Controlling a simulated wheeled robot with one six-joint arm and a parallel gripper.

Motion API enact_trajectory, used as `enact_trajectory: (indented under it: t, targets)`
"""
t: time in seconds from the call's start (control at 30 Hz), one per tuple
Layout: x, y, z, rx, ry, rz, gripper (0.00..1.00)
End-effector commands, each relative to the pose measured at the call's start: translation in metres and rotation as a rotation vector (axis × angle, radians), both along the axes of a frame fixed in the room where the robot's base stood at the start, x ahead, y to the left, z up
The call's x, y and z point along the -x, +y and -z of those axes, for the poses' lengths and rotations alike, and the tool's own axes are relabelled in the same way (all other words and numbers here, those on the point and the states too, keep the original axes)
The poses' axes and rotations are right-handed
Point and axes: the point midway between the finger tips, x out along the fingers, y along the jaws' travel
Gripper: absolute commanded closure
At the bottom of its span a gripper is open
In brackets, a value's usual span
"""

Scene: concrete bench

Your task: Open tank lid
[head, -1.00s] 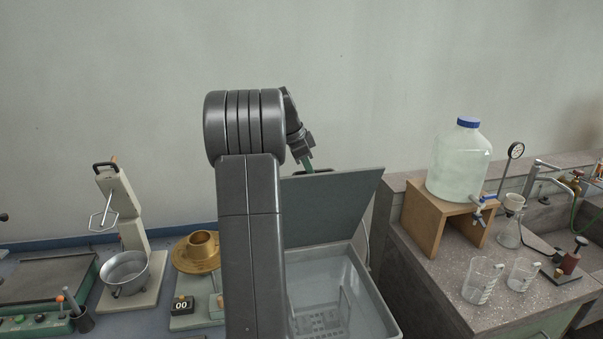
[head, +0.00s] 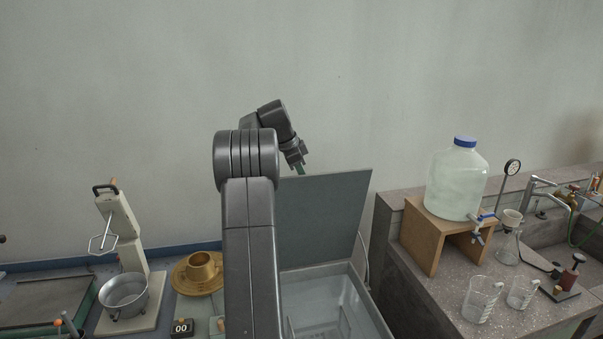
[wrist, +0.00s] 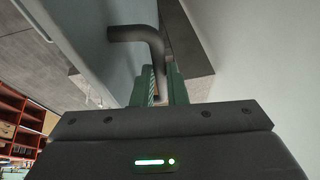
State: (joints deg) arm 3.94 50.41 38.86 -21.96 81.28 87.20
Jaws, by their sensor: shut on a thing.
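The tank (head: 372,318) is an open-topped grey box in the lower middle of the head view, with a pale interior. Its flat grey lid (head: 325,215) stands raised steeply at the back of the tank. My gripper (head: 301,170) is at the lid's top edge, partly hidden behind my arm. In the wrist view, my gripper's green fingers (wrist: 163,88) are shut on the dark bent lid handle (wrist: 136,34). The lid's surface (wrist: 95,45) shows beside the handle. The left part of the tank is hidden by my arm.
A brass ring piece (head: 199,272) and a metal bowl (head: 125,293) on a stand are at left. At right, a large bottle (head: 455,180) stands on a wooden stand (head: 424,240), with glass beakers (head: 481,299) in front. The wall behind is bare.

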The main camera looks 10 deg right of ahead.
Motion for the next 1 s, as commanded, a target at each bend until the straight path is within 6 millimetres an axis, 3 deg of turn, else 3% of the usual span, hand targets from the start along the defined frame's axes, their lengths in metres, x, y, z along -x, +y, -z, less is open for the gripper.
enact_trajectory:
  t: [0.03,0.13,0.17,0.27,0.67,1.0]
  targets:
    - [0.0,0.002,0.011,-0.008,0.016,-0.001,1.0]
    - [0.001,0.002,0.011,-0.008,0.016,-0.001,1.0]
    - [0.001,0.002,0.011,-0.008,0.016,-0.001,0.84]
    - [0.0,0.002,0.009,-0.006,0.013,-0.001,0.66]
    - [0.001,0.004,-0.004,-0.003,0.003,-0.001,0.66]
    - [0.01,0.032,-0.069,-0.004,0.001,-0.003,0.66]
